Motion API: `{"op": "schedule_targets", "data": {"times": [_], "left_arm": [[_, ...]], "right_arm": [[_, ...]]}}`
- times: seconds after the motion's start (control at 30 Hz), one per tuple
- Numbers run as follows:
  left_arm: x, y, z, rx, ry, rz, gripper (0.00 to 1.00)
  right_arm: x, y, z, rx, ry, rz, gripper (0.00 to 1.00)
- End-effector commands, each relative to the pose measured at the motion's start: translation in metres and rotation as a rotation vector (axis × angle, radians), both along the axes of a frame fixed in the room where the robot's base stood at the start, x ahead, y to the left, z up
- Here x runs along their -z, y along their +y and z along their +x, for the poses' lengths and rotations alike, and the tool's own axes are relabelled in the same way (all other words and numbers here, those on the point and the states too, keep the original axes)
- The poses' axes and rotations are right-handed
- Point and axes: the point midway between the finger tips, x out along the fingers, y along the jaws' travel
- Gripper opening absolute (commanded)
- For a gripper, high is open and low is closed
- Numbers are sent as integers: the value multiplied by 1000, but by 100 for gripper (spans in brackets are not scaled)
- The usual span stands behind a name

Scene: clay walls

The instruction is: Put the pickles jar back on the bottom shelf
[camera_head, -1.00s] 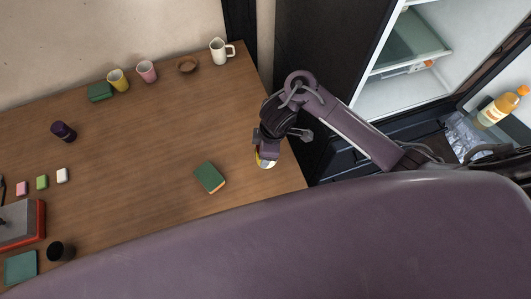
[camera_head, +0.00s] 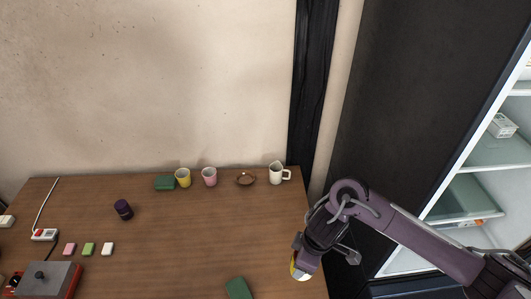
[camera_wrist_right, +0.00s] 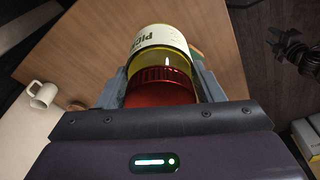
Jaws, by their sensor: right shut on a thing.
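The pickles jar (camera_wrist_right: 161,62) fills the middle of the right wrist view, with a red lid, yellow-green glass and a white label with dark letters. My right gripper (camera_wrist_right: 161,88) is shut on it, one finger on each side near the lid. In the head view my right gripper (camera_head: 303,262) is over the right end of the table, and only a small yellow and white part of the jar (camera_head: 297,272) shows below it. The open fridge (camera_head: 487,180) at the right has white walls and glass shelves. Its bottom shelf cannot be made out. My left gripper is not in view.
The wooden table (camera_head: 190,237) holds a white pitcher (camera_head: 276,175), a brown bowl (camera_head: 245,179), pink (camera_head: 209,177) and yellow (camera_head: 183,178) mugs, and a dark purple object (camera_head: 123,209). A green book (camera_head: 238,288) lies near my right gripper. A dark panel (camera_head: 395,110) stands between table and fridge.

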Motion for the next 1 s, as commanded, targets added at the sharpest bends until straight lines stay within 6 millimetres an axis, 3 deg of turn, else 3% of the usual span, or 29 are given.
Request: {"op": "schedule_targets", "data": {"times": [0.03, 0.2, 0.43, 0.7, 1.0], "left_arm": [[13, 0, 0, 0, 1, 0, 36], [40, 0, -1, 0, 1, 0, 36], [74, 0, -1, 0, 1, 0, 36], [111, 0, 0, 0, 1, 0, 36], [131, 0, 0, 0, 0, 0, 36]], "right_arm": [[0, 0, 10, 32, -17, 2, 24], [-15, -3, 31, 193, -28, 12, 24], [-33, -20, 48, 457, -20, 10, 24], [-52, -53, 55, 818, -2, -1, 24], [-66, -78, 52, 1094, 15, -1, 24]]}}
